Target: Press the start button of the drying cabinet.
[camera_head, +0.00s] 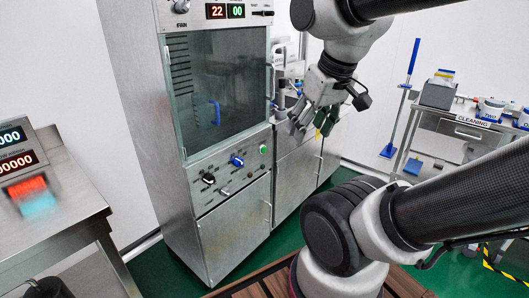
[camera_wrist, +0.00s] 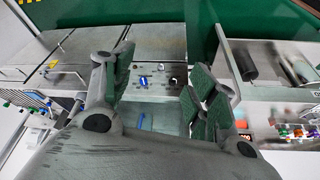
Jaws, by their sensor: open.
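A tall steel cabinet with a glass door (camera_head: 228,85), which looks like the drying cabinet, stands in the middle of the head view. Its sloped control panel (camera_head: 222,172) carries a round green button (camera_head: 263,149) at the right end, a blue knob (camera_head: 237,160) and several dark knobs. In the wrist view the panel (camera_wrist: 158,92) and blue knob (camera_wrist: 143,81) show between my fingers; I cannot make out the green button there. My gripper (camera_head: 308,126) is open and empty, up and right of the green button in the head view, apart from the panel.
A steel table with a red-digit display (camera_head: 18,160) stands at the left. A cart marked CLEANING (camera_head: 472,122) and a blue-handled brush (camera_head: 407,90) are at the right. Lower steel cabinets (camera_head: 295,172) adjoin the tall cabinet. A slatted wooden surface (camera_head: 270,285) lies at the front.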

